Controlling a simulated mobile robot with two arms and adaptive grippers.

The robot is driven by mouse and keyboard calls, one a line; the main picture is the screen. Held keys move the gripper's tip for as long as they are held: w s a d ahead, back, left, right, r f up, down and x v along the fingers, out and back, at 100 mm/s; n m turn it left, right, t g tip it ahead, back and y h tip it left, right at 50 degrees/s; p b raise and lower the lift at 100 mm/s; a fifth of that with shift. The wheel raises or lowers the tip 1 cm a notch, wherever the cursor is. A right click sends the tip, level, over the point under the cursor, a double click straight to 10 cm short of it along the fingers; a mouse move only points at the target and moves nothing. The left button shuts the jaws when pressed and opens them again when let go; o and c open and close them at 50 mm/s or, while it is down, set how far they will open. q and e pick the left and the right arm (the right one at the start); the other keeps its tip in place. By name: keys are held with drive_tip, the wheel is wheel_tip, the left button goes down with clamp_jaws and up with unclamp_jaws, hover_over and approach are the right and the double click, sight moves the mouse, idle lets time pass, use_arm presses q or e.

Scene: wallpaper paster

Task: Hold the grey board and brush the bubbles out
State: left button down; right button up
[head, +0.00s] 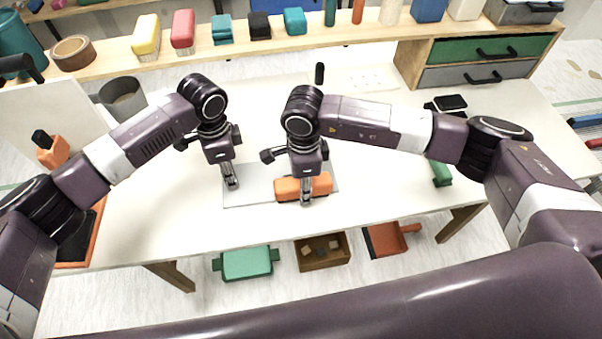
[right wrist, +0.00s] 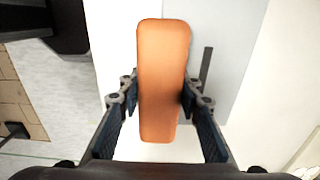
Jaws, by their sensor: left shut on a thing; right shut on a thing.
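The grey board (head: 258,195) lies flat on the white table near its front edge; part of it also shows in the right wrist view (right wrist: 226,60). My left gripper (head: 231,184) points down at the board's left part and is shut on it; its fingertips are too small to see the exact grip. My right gripper (head: 306,198) is shut on an orange brush (head: 321,184) over the board's right part. In the right wrist view the long, rounded orange brush (right wrist: 163,60) sits between both fingers. Its underside is hidden, so contact with the board cannot be told. No bubbles are discernible.
A grey cup (head: 123,98) stands at the left on the table (head: 400,205). A green block (head: 441,173) lies to the right, near my right arm. Bins (head: 247,263) stand below the front edge.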

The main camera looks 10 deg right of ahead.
drive_tip(key=w, duration=1.2)
drive_tip(key=shift+w+d, duration=0.15)
use_arm(q)
drive_tip(key=shift+f, duration=0.1)
use_arm(e)
wheel_tip(320, 180, up, 8)
drive_tip(key=shift+r, duration=0.15)
drive_tip(key=o, duration=0.7)
drive_tip(key=c, duration=0.6)
use_arm(q)
drive_tip(key=c, duration=1.6)
unclamp_jaws()
use_arm(e)
drive_tip(key=shift+w, duration=0.1)
